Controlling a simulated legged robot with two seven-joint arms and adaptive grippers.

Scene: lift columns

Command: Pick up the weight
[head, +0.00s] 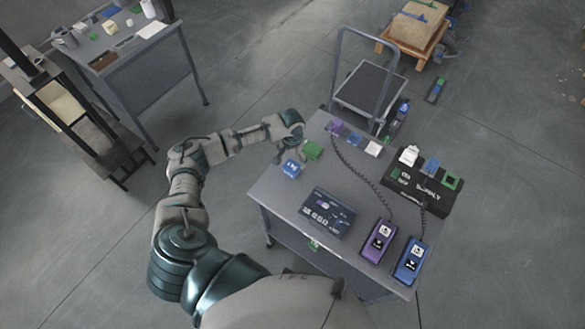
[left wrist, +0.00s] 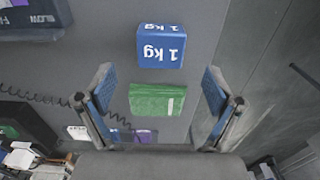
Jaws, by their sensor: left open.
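A blue block marked "1 kg" (head: 291,168) lies near the left edge of the grey table (head: 272,190). A green block (head: 312,149) lies just beyond it. My left gripper (head: 291,128) is at the table's far left corner, close to the green block. In the left wrist view the open fingers (left wrist: 157,78) stand on either side of the green block (left wrist: 157,100), apart from it. The blue 1 kg block (left wrist: 160,46) is ahead of the fingertips there. Nothing is held. My right gripper is not in view.
Purple, blue and white blocks (head: 372,148) line the table's far edge. A dark labelled box (head: 327,212), a purple device (head: 379,241) and a blue device (head: 411,261) with coiled cords are nearer. A black case (head: 425,188) stands right, a cart (head: 370,90) behind.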

